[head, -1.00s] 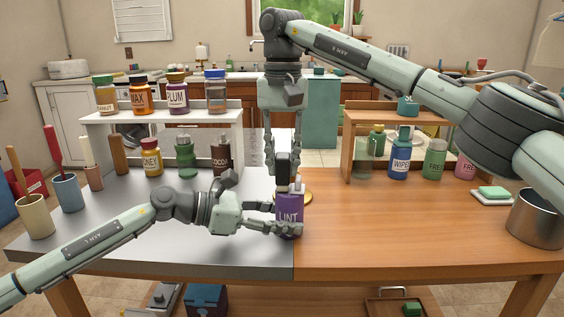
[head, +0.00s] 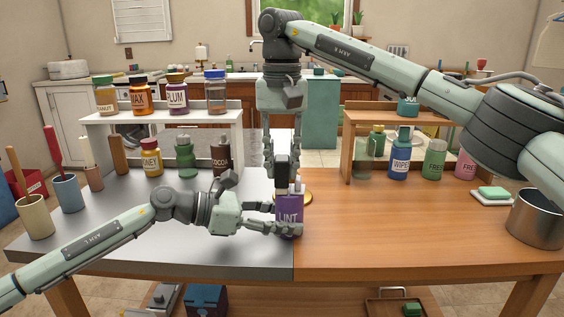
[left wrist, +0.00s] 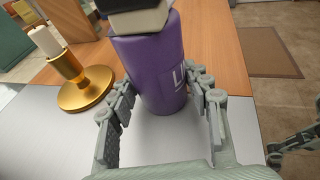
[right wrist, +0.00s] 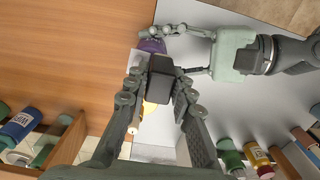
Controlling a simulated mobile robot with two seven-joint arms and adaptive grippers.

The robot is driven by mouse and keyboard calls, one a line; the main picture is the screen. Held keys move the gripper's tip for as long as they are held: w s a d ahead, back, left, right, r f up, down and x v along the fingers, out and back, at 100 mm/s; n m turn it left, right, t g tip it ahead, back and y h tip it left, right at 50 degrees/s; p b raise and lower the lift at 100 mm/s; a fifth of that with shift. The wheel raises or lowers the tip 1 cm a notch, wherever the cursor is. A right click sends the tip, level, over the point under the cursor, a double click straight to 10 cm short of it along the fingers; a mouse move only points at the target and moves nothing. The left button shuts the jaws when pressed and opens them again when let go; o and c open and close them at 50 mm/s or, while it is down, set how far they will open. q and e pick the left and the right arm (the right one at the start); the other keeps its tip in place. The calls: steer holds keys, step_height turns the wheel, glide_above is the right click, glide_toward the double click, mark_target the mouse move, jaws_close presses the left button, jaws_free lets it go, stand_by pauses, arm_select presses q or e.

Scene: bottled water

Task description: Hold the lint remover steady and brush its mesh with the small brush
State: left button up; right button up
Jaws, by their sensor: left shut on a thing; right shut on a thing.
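The purple lint remover (head: 289,207), lettered "LINT", stands upright near the front of the table where the metal and wood tops meet. My left gripper (head: 285,229) is shut around its lower body from the left; the left wrist view shows a finger on each side of the purple body (left wrist: 150,65). My right gripper (head: 282,160) points straight down above it, shut on the small brush, a dark block (head: 282,172) with a cream underside (left wrist: 138,22). The brush is over the remover's top and appears to touch it. The mesh is hidden beneath the brush.
A gold candlestick (left wrist: 88,88) with a white candle stands close behind the remover. Jars and bottles fill the white shelf (head: 110,121) and the wooden shelf (head: 350,140). Handled tools stand in cups at left. A metal pot (head: 536,220) is at right. The front wood top is clear.

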steer(key=shift+w+d+f, duration=0.1)
steer(key=shift+w+d, duration=0.05)
steer(key=shift+w, duration=0.85)
steer(key=shift+s, duration=1.25)
steer(key=shift+w, duration=1.3)
step_height(320, 180, up, 5)
steer(key=shift+r, duration=0.1)
arm_select(q)
steer(key=o, duration=1.2)
steer(key=shift+c, duration=0.2)
steer(key=shift+a, duration=0.1)
